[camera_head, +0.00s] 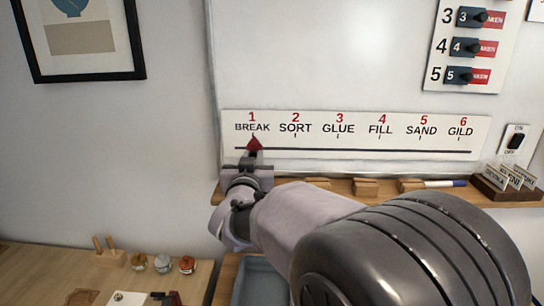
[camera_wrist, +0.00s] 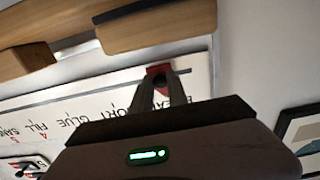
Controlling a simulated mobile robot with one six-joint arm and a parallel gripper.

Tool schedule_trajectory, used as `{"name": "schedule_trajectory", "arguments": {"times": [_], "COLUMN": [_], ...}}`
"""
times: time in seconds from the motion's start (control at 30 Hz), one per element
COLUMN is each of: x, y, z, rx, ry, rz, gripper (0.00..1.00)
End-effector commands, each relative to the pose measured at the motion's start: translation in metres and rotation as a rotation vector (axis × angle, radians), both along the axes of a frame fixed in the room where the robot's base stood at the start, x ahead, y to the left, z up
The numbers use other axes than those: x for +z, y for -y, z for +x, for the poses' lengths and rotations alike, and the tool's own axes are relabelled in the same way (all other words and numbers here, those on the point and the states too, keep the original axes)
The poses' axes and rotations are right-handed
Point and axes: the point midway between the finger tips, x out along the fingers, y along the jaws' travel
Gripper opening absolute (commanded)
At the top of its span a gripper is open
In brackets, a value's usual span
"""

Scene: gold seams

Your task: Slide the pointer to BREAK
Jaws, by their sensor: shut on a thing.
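The label strip (camera_head: 350,160) on the whiteboard has numbered words from BREAK to GILD above a dark slide line. The red pointer (camera_head: 255,143) sits on this line directly under BREAK, near its left end. My gripper (camera_head: 253,158) reaches up to the pointer from below and is shut on it. In the wrist view, the two fingers (camera_wrist: 155,92) close on the red pointer (camera_wrist: 158,70), with the strip's upside-down words to the left. The fingers hide part of the pointer.
A wooden ledge (camera_head: 335,186) with wooden blocks and a marker (camera_head: 445,183) runs below the strip. A card box (camera_head: 505,184) and a switch (camera_head: 515,139) are at the right. A wooden table (camera_head: 60,270) with small jars is at lower left.

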Motion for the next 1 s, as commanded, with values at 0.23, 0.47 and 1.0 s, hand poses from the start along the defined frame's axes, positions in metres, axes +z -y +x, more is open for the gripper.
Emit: {"name": "schedule_trajectory", "arguments": {"times": [0.23, 0.47, 1.0], "x": [0.0003, 0.0009, 0.0016], "y": [-0.0091, -0.0096, -0.0091], "z": [0.0004, 0.0003, -0.0077], "rx": [0.000, 0.002, 0.001], "ry": [0.001, 0.003, 0.002], "rz": [0.001, 0.000, 0.000], "gripper": [0.00, 0.00, 0.41]}}
